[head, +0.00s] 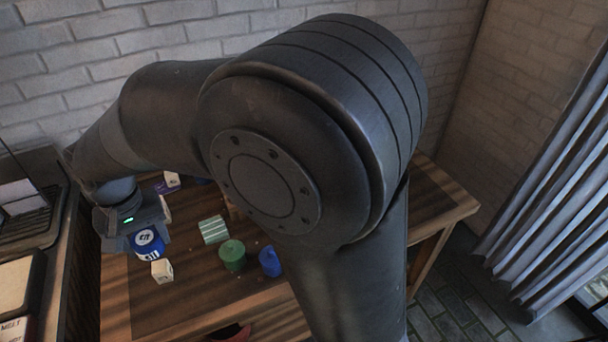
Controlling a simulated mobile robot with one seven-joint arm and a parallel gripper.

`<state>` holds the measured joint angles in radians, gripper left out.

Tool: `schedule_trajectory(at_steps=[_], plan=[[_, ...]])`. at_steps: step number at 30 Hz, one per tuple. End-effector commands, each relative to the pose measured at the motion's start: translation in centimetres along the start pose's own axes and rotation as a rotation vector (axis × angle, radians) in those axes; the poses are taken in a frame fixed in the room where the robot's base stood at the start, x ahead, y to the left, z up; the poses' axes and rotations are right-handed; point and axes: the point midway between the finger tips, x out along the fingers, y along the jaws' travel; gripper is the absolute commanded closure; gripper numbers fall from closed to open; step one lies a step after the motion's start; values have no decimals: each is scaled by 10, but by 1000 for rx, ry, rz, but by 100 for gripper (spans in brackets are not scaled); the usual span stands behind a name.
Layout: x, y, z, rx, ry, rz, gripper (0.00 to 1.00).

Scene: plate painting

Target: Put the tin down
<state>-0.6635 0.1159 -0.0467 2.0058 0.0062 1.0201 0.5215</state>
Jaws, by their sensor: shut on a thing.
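A small round blue tin (147,243) with a white label shows in the head view at the left, above or at the wooden table's left part. My gripper (140,234) is shut on the tin from above; the fingers are mostly hidden by the gripper body and the tin. I cannot tell whether the tin touches the table (200,302). My own arm covers the middle of the view and hides much of the table.
A white block (162,271) lies close in front of the tin. A striped green-white block (213,230), a green cylinder (232,255) and a blue cylinder (270,261) stand to the right. A purple-and-white item (168,184) lies farther back.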

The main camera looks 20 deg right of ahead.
Motion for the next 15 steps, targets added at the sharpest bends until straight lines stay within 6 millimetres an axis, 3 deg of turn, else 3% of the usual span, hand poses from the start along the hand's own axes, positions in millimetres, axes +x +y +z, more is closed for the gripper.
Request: schedule_trajectory(at_steps=[1, 8, 11, 15], plan=[[-10, 1, -2, 4, 4, -2, 74], [-6, 38, -31, 79, -6, -5, 74], [-7, 61, -48, 123, -7, -7, 74], [-7, 106, -74, 201, -9, -12, 74]])
